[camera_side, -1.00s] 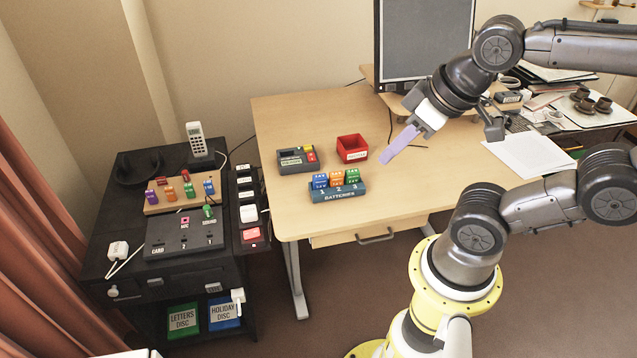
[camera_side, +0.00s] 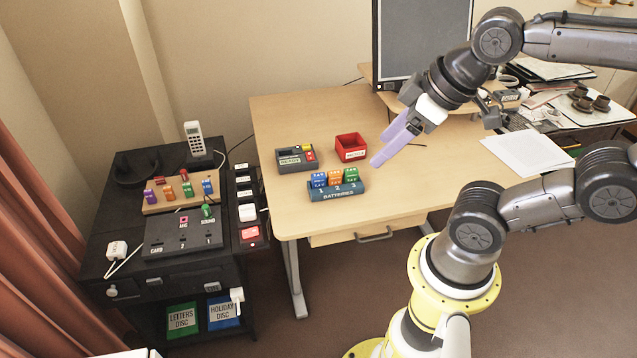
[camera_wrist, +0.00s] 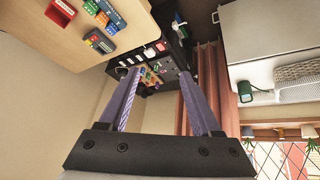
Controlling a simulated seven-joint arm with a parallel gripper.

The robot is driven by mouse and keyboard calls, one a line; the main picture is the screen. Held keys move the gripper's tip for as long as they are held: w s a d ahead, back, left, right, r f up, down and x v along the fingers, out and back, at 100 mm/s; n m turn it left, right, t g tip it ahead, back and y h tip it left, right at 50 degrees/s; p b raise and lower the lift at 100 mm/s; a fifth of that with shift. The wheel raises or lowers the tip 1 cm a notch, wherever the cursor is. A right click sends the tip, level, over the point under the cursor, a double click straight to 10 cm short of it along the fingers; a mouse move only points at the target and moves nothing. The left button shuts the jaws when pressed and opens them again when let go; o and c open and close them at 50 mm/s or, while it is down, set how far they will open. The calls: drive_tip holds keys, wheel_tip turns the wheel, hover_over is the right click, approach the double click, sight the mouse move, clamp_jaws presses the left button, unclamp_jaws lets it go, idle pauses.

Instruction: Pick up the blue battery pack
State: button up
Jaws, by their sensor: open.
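The blue battery pack (camera_side: 319,180) stands at the left end of a dark blue rack (camera_side: 338,193) marked BATTERIES, on the wooden desk. An orange pack (camera_side: 335,178) and a green pack (camera_side: 351,176) stand beside it in the same rack. My gripper (camera_side: 386,150) has purple fingers. It is in the air above the desk, to the right of the rack and apart from it. In the wrist view my gripper (camera_wrist: 158,82) is open with nothing between its fingers. The rack (camera_wrist: 113,14) shows at the top left there, upside down.
A red open box (camera_side: 351,146) and a grey device marked READY (camera_side: 296,159) sit behind the rack. A black cabinet (camera_side: 130,225) with coloured pegs stands left of the desk. A monitor (camera_side: 424,40) stands behind. The front of the desk is clear.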

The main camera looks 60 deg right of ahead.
drive_tip(key=w+d+r+n, duration=0.2)
drive_tip(key=w+r+n, duration=0.25)
drive_tip(key=w, duration=0.35)
drive_tip(key=n+g, duration=0.2)
drive_tip(key=g, duration=0.4)
hover_over(320, 175)
drive_tip(key=f, duration=3)
drive_tip(key=shift+d+f, duration=0.2)
drive_tip(key=shift+a+f, duration=0.2)
drive_tip(key=shift+f, duration=2.8)
clamp_jaws()
